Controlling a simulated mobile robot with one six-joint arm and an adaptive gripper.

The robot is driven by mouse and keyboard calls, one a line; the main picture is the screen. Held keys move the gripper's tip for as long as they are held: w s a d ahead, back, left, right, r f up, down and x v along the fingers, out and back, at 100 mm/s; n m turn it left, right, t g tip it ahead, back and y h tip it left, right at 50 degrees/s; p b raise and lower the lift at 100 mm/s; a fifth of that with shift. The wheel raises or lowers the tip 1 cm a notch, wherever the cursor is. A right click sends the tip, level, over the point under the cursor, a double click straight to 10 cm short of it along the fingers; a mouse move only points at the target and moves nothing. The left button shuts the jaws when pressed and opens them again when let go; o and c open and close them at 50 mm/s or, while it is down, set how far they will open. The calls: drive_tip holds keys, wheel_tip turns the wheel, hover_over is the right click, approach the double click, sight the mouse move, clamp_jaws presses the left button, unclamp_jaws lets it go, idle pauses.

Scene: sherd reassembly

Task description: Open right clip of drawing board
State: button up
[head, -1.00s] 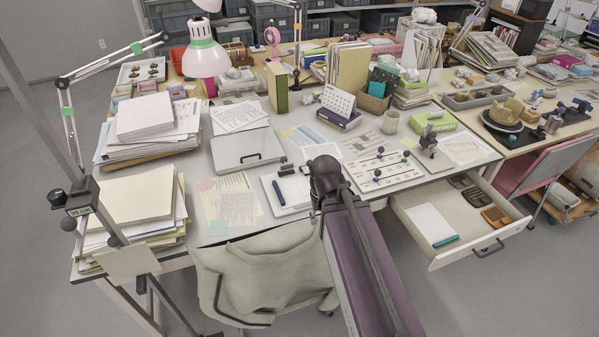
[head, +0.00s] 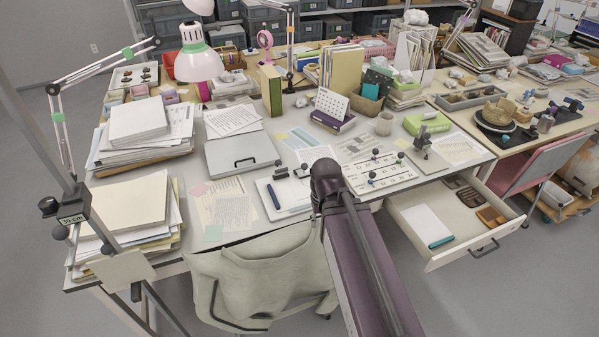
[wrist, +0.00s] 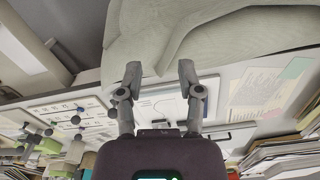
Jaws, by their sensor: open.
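A white board with a dark pen on it (head: 282,196) lies at the front of the desk and looks like the drawing board. A small dark clip (head: 281,172) sits at its back edge. Another dark piece (head: 303,170) is just right of it, beside my arm; I cannot tell whether it is the right clip or part of my gripper. My arm hides the board's right side. In the wrist view my gripper (wrist: 160,72) is open and empty, its two fingers apart. A white board (wrist: 165,104) shows between and beyond the fingers, with no visible contact.
A chair with a pale cover (head: 262,270) stands at the desk's front, close to my fingertips in the wrist view (wrist: 215,40). A chart board with ball knobs (head: 378,172) lies right of my arm. An open drawer (head: 425,225) juts out at right. Paper stacks (head: 130,205) fill the left.

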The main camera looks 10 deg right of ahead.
drive_tip(key=shift+w+f, duration=0.1)
drive_tip(key=shift+w, duration=0.05)
clamp_jaws()
drive_tip(key=w+f+m+y+b, duration=0.1)
drive_tip(key=w+m, duration=0.1)
drive_tip(key=w+f+m+t+b, duration=0.1)
drive_tip(key=w+m, duration=0.1)
drive_tip(key=w+f+m+y+b, duration=0.1)
drive_tip(key=w+m+b, duration=0.1)
drive_tip(key=w, duration=0.1)
drive_tip(key=shift+w+d+m+t+y, duration=0.1)
drive_tip(key=shift+d+m+t+y, duration=0.05)
drive_tip(key=shift+m+t+y, duration=0.15)
drive_tip(key=w+d+m+t+y+b, duration=0.2)
drive_tip(key=w+d+m+t+b, duration=0.1)
drive_tip(key=w+m, duration=0.6)
drive_tip(key=w+d+f+m+t+y+b, duration=0.1)
drive_tip(key=w+d+m+t+b, duration=0.3)
drive_tip(key=w+m, duration=0.5)
drive_tip(key=shift+w+d+f+m+y+b, duration=0.15)
drive_tip(key=shift+d+f+m+y+b, duration=0.1)
drive_tip(key=shift+d+m+y+b, duration=0.75)
drive_tip(key=shift+d+h, duration=0.25)
drive_tip(key=shift+h, duration=0.05)
